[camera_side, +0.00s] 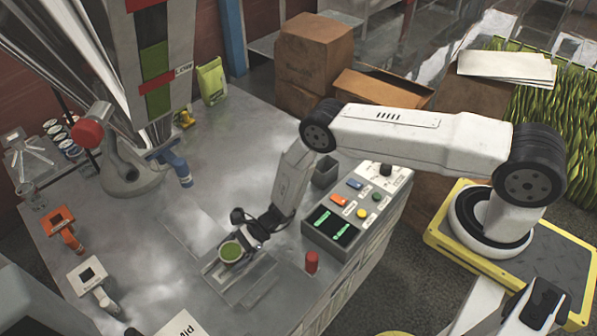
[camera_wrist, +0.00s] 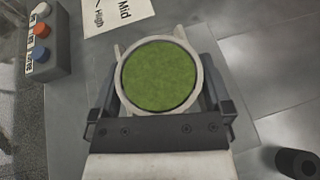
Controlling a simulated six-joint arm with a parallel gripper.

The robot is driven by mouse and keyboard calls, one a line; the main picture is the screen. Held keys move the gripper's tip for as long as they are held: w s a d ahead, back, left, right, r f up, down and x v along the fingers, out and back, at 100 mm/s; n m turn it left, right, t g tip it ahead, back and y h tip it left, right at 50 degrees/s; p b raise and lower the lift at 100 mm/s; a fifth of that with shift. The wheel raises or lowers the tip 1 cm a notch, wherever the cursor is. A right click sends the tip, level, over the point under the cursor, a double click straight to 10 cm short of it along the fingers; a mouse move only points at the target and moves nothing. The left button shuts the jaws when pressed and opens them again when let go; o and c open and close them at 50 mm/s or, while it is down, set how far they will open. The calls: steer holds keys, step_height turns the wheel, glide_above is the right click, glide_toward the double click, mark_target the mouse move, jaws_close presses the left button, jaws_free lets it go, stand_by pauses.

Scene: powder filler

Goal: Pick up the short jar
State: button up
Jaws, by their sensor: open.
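The short jar (camera_side: 231,251) is round with a pale rim and green contents, and it stands on a metal plate on the bench. In the wrist view the jar (camera_wrist: 159,76) fills the middle, seen from above. My gripper (camera_side: 240,246) is down at the jar from the right in the side view. In the wrist view my gripper (camera_wrist: 160,92) has one dark finger on each side of the jar, and its jaws are open around it. I cannot tell whether the fingers touch the jar. The jar's lower part is hidden.
A control panel (camera_side: 343,215) with coloured buttons and a red cylinder (camera_side: 312,262) stand right of my gripper. The bench behind is mostly clear.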

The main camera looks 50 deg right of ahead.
steer(key=c, duration=1.1)
steer(key=shift+r, duration=0.2)
steer(key=shift+r, duration=1.25)
steer(key=shift+s+d+r, duration=0.9)
steer(key=shift+s+r, duration=0.8)
steer(key=shift+s, duration=0.45)
steer(key=shift+s+d+r, duration=0.9)
steer(key=shift+s+r, duration=0.8)
steer(key=shift+s, duration=0.5)
steer(key=shift+s+d+r, duration=0.9)
steer(key=shift+s+r, duration=0.8)
steer(key=shift+s, duration=0.45)
steer(key=shift+r, duration=0.1)
